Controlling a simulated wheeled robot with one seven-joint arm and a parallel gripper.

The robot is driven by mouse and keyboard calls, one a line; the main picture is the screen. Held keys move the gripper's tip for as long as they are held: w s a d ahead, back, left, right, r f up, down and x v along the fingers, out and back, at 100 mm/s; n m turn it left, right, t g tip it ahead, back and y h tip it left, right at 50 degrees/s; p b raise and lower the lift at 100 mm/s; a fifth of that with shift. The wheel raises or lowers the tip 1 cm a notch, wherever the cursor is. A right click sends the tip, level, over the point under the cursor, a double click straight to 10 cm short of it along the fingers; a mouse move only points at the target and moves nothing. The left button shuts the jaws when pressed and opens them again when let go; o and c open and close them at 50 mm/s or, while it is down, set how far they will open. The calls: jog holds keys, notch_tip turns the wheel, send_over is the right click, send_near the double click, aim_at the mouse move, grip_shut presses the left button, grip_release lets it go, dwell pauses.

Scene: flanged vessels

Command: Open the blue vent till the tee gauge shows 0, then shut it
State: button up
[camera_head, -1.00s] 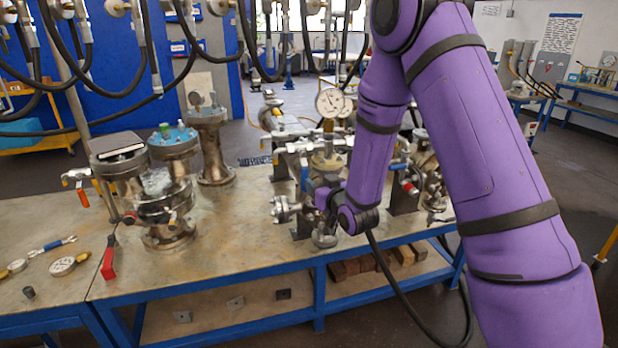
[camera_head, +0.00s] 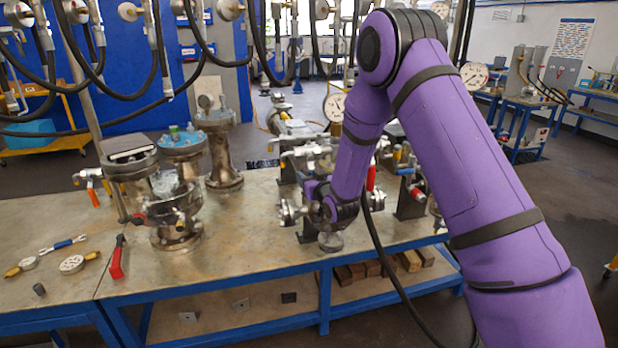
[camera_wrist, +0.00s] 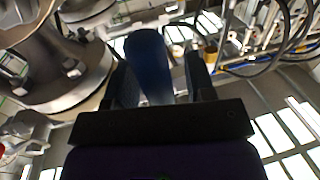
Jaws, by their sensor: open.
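My gripper (camera_wrist: 160,62) is open in the wrist view, its two dark fingers on either side of a blue handle (camera_wrist: 149,62), which I take to be the vent's. The handle lies nearer the left finger; I cannot tell whether it touches. In the head view my purple arm hides the fingers and the blue handle, among the flanged fittings on the bench. A round white dial gauge (camera_head: 335,107) stands behind my forearm, partly covered. Another dial (camera_head: 474,76) shows right of my arm. I cannot tell which is the tee gauge, and neither needle reads clearly.
A flanged vessel (camera_head: 174,211) and a taller one (camera_head: 222,150) stand left on the bench (camera_head: 240,230). A red-handled valve (camera_head: 117,258) is at the front edge. Loose gauges (camera_head: 72,264) lie on the left table. Black hoses hang above. The bench between vessel and fittings is clear.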

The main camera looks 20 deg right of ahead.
jog(key=shift+w, duration=0.2)
grip_shut()
